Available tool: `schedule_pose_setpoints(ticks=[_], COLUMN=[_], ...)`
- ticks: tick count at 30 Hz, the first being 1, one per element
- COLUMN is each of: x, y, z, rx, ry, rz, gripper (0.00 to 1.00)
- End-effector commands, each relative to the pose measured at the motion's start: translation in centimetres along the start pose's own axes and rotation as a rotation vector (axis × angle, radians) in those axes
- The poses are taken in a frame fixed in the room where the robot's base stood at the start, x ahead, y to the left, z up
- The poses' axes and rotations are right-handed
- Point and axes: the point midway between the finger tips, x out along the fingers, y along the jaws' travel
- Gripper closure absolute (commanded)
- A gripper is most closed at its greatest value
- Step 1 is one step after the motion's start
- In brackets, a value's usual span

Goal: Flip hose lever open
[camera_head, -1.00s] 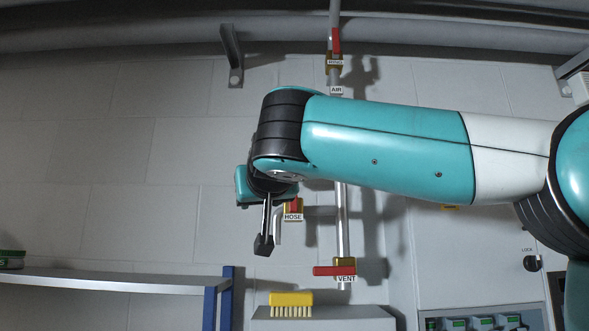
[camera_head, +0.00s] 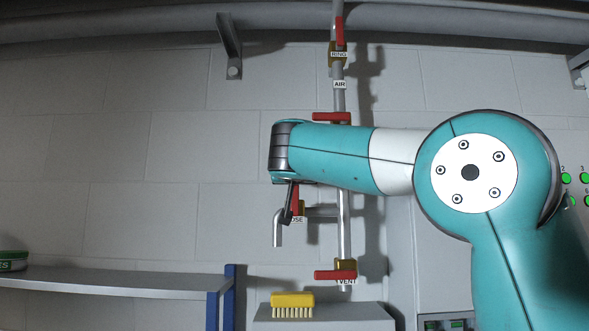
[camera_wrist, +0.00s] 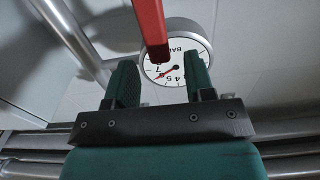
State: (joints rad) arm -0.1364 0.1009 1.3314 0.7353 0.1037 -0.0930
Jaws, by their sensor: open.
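The red hose lever (camera_head: 296,200) stands upright at the valve on the short side branch, above a partly hidden label reading "OSE" (camera_head: 299,219). A grey outlet pipe (camera_head: 278,230) bends down to its left. My gripper (camera_head: 288,207) is at the lever, its dark finger slanting across the lever's left side. In the wrist view my gripper (camera_wrist: 158,68) is open, with green fingers left and right.
A round gauge (camera_wrist: 178,58) is behind the fingers. A yellow brush (camera_head: 292,300) lies on a grey box. A shelf (camera_head: 110,283) is at left.

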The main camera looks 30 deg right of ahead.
Motion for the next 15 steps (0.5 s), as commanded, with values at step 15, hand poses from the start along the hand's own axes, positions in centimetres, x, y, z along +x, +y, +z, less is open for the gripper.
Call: schedule_pose_setpoints(ticks=[15], x=[3.3], y=[0.0], z=[0.0], rx=[0.001], ry=[0.001], rz=[-0.001], gripper=[0.51])
